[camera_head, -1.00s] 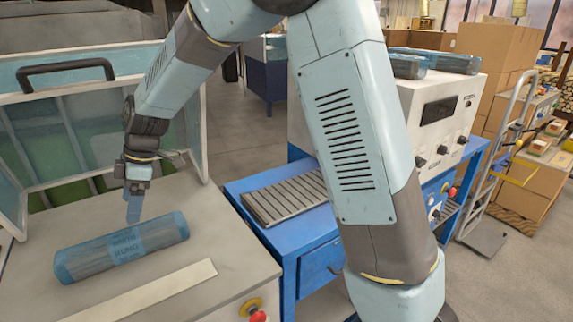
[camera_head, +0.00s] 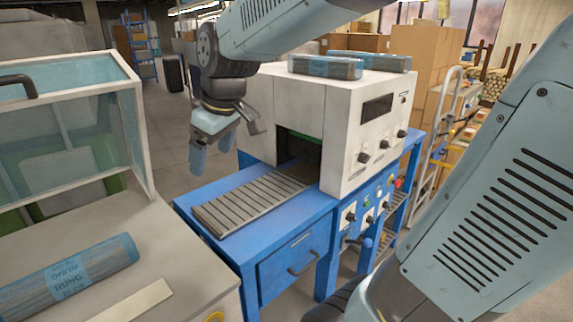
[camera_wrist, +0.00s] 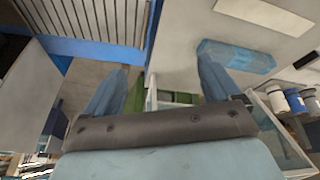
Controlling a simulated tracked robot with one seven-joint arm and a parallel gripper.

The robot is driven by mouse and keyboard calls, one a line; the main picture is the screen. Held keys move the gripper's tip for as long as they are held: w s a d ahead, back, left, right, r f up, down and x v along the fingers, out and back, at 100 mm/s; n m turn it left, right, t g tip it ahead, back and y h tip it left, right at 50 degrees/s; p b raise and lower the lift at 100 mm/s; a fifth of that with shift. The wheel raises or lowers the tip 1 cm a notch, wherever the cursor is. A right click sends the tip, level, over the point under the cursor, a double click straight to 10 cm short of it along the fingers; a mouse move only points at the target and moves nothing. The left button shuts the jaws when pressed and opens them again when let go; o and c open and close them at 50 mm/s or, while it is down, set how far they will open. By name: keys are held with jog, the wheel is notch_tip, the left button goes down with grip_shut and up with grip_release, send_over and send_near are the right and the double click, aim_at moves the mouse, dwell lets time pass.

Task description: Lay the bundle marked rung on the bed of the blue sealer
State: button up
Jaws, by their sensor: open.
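The bundle marked RUNG (camera_head: 70,275), a roll of grey rods in blue film, lies on the pale bench top at the lower left of the head view. It also shows at the upper right of the wrist view (camera_wrist: 238,57). The blue sealer (camera_head: 285,225) has a slatted bed (camera_head: 250,200) in front of its white housing; the bed is bare. The bed also shows at the top left of the wrist view (camera_wrist: 85,18). My gripper (camera_head: 212,158) is open and empty, above the gap between bench and sealer, apart from both.
Two wrapped bundles (camera_head: 325,67) (camera_head: 385,62) lie on top of the sealer's white housing (camera_head: 335,125). A clear-walled guard (camera_head: 75,145) stands at the bench's back. A pale strip (camera_head: 130,302) lies in front of the rung bundle. A hand truck (camera_head: 437,135) and cartons stand right.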

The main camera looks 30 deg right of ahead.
jog(key=s+d+m+t+h, duration=0.1)
jog(key=s+d+m+h, duration=0.1)
jog(key=s+d+m, duration=0.6)
jog(key=s+d, duration=0.2)
jog(key=s, duration=0.2)
jog(key=shift+d+t, duration=0.35)
jog(key=shift+t, duration=0.05)
jog(key=shift+w, duration=0.15)
